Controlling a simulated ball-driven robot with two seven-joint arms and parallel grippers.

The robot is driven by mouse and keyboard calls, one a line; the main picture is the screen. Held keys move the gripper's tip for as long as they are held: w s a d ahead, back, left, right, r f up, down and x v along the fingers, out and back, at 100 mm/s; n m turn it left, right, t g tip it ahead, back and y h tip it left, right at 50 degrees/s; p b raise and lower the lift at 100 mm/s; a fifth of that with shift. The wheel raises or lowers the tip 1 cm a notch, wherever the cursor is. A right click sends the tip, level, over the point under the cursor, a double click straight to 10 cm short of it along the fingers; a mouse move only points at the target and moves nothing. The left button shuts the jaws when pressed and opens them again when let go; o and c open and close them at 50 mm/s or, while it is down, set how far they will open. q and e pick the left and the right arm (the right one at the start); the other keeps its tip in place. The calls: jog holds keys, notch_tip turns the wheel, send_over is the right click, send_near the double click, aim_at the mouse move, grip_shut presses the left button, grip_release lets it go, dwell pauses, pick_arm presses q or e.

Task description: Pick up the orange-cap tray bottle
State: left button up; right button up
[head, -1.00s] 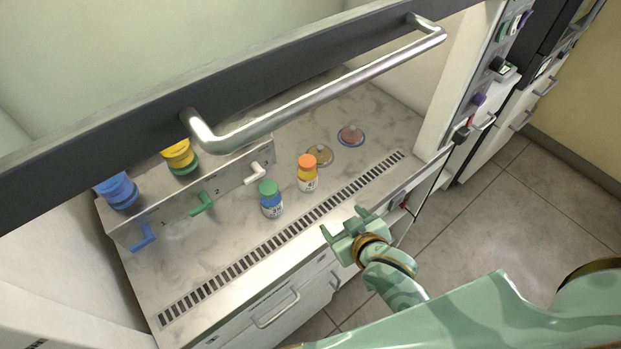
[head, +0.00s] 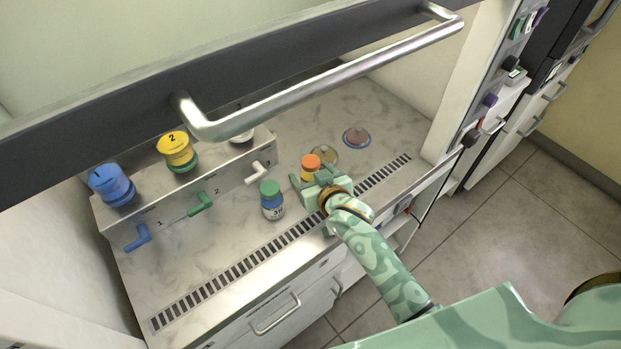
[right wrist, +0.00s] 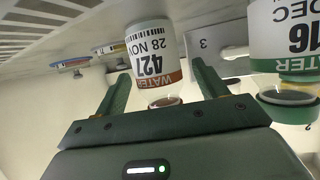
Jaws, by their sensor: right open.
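The orange-cap bottle (head: 311,162) stands upright on the marbled work surface in the head view; my right gripper partly hides its body. In the right wrist view the bottle (right wrist: 153,52) appears upside down, with a label reading 427, 28 NOV and WATER. My right gripper (head: 312,178) is open, with its fingers either side of the bottle; the wrist view shows the gripper (right wrist: 161,74) with gaps beside the bottle. The green-cap bottle (head: 272,200) stands to the left, and it also shows in the right wrist view (right wrist: 284,40). My left gripper is out of view.
A metal sash handle (head: 330,88) crosses above the surface. A valve panel (head: 175,205) with blue, green and white taps stands at left. A slotted vent (head: 240,268) runs along the front edge. Two round discs (head: 356,138) lie behind the bottle.

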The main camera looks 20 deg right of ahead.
jog(key=x, duration=0.3)
jog(key=shift+f+b, duration=0.1)
jog(key=shift+b, duration=0.25)
jog(key=shift+s, duration=0.1)
jog(key=c, duration=1)
jog(key=shift+o, duration=0.2)
